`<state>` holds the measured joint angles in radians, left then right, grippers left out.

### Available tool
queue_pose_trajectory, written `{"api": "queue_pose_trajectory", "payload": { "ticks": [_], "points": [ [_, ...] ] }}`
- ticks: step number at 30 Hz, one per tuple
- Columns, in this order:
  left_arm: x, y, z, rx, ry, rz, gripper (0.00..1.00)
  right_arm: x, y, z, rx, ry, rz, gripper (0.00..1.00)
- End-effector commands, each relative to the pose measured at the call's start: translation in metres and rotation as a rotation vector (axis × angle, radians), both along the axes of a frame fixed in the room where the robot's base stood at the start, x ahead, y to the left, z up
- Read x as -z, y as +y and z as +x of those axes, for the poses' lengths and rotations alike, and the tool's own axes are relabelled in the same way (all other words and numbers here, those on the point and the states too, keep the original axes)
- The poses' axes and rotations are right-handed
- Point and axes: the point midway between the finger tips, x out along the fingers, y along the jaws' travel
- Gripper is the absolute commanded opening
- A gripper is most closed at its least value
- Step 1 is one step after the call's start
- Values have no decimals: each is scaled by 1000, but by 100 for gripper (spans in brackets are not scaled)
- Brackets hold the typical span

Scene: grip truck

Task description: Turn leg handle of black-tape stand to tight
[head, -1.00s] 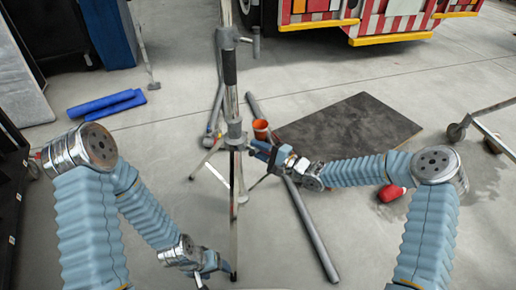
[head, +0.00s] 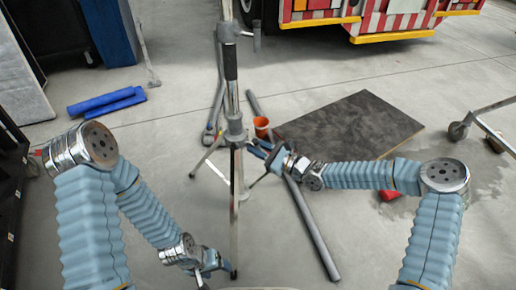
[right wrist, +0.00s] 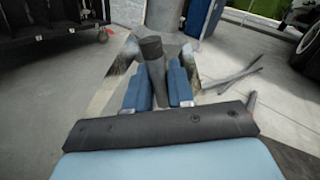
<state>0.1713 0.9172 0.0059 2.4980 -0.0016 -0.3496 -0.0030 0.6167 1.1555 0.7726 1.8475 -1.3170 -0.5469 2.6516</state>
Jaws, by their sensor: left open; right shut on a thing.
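The stand (head: 231,97) is a silver pole with a black tape band (head: 230,62), upright on spread legs in the middle of the head view. Its grey leg collar (head: 235,131) sits below the tape. My right gripper (head: 262,151) is beside the collar on its right. In the right wrist view, the dark grey leg handle (right wrist: 152,50) lies between the two blue fingers of my right gripper (right wrist: 158,85), which are shut on it. My left gripper (head: 213,264) is open and low, near the stand's foot; its fingers are small in view.
A long grey pipe (head: 310,228) lies on the floor right of the stand. Blue rolls (head: 107,101) lie at the left. A wheeled cart (head: 485,125) stands at the right.

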Motion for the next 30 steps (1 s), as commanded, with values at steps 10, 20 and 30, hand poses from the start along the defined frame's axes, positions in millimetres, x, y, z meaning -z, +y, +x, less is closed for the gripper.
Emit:
{"api": "queue_pose_trajectory", "payload": {
  "ticks": [10,20,30],
  "points": [
    [5,-1,0,0,1,-1,66,2,0,-1,1,133,87,0],
    [6,-1,0,2,1,-2,66,2,1,-2,0,164,106,0],
    [6,-1,0,2,1,-1,66,2,1,-2,0,163,105,34]
  ]
}}
